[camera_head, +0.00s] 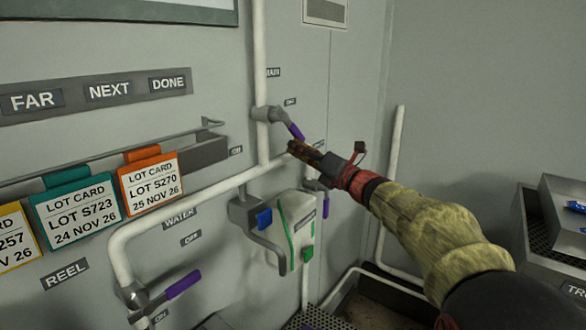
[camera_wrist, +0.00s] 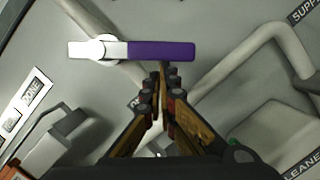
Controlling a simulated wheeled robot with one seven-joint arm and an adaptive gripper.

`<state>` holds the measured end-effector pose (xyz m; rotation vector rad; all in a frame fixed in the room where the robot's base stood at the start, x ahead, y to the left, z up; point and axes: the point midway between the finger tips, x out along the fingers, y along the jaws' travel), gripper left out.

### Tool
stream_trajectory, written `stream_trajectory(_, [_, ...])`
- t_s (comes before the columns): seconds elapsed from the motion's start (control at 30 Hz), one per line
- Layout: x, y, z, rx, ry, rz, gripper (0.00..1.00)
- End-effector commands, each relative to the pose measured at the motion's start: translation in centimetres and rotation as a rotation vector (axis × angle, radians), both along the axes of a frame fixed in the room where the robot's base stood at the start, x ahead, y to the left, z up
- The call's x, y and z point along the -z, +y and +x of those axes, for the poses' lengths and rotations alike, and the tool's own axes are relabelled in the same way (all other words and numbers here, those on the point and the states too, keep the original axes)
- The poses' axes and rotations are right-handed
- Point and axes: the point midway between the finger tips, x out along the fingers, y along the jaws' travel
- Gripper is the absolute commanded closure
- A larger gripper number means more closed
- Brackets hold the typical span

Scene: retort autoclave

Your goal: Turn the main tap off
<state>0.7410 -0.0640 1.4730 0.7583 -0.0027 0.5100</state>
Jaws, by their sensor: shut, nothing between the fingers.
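The main tap (camera_head: 268,114) is a grey valve on the upright white pipe, under a label ending in "AIN". Its lever has a purple grip (camera_head: 296,131) and slopes down to the right from the pipe. In the wrist view, the purple grip (camera_wrist: 163,51) lies across the upper middle, with the pale lever and pivot to its left. My gripper (camera_head: 292,148) is shut and empty, its tips just below the grip in the head view. In the wrist view, my fingertips (camera_wrist: 163,70) meet just under the grip; I cannot tell whether they touch it.
Another purple-handled tap (camera_head: 183,285) is at lower left near the water label. A white-green dispenser (camera_head: 296,232) hangs below my gripper. Lot cards (camera_head: 150,184) hang from a rail at left. A second upright pipe (camera_head: 391,180) stands right, behind my arm.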

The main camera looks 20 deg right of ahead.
Motion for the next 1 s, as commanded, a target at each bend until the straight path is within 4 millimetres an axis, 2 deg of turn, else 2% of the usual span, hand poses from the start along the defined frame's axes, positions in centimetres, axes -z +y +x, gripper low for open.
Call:
stream_trajectory(0.03, [0.6,-0.3,0.2,0.001,-0.021,-0.027,1.0])
stream_trajectory(0.23, [0.0,-1.3,0.9,0.001,-0.106,-0.143,1.0])
stream_trajectory(0.7, [-2.7,-3.5,2.5,0.001,-0.335,-0.459,1.0])
stream_trajectory(1.0, [-4.0,-4.0,2.9,0.0,-0.422,-0.579,1.0])
